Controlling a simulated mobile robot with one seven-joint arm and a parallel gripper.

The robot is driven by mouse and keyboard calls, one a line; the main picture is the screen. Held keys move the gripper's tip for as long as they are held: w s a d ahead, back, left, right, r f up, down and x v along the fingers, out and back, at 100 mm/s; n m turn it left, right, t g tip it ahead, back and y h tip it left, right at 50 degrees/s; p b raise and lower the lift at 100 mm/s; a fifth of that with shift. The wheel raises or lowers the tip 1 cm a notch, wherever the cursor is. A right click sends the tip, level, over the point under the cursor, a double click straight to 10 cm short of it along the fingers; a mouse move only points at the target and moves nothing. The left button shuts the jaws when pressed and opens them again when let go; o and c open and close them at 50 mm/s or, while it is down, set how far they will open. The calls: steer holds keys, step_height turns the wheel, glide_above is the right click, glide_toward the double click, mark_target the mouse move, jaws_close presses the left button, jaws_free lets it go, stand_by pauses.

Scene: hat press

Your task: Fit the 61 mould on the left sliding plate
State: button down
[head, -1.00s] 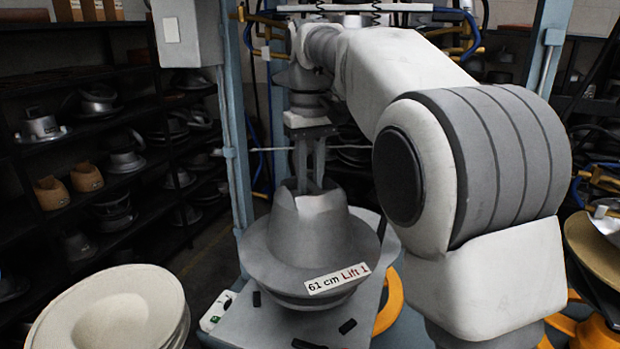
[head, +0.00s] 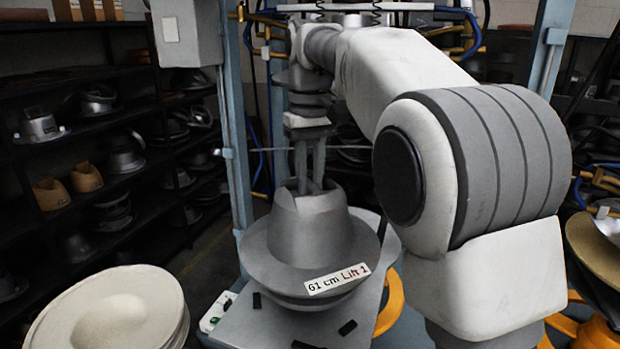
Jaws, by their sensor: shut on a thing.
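The 61 mould (head: 312,235) is a grey metal hat shape with a wide brim and a label reading "61 cm Lift 1". It sits upright on or just above the grey sliding plate (head: 255,330); a second round rim shows under its brim, and I cannot tell whether it touches the plate. My gripper (head: 311,188) points straight down into the open top of the mould, its fingers close together and shut on it. The fingertips are hidden inside the crown.
A stack of cream hat shapes (head: 110,315) stands at the lower left. Blue press posts (head: 236,150) rise on both sides. Dark shelves (head: 75,215) with moulds line the left.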

steer(key=shift+f+b, duration=0.85)
steer(key=shift+f, duration=0.55)
steer(key=shift+f+b, duration=1)
steer(key=shift+f, duration=0.95)
stand_by(0.9)
steer(key=c, duration=0.8)
jaws_free()
steer(key=shift+s, duration=0.1)
steer(key=shift+o, duration=0.6)
steer(key=shift+f, duration=0.15)
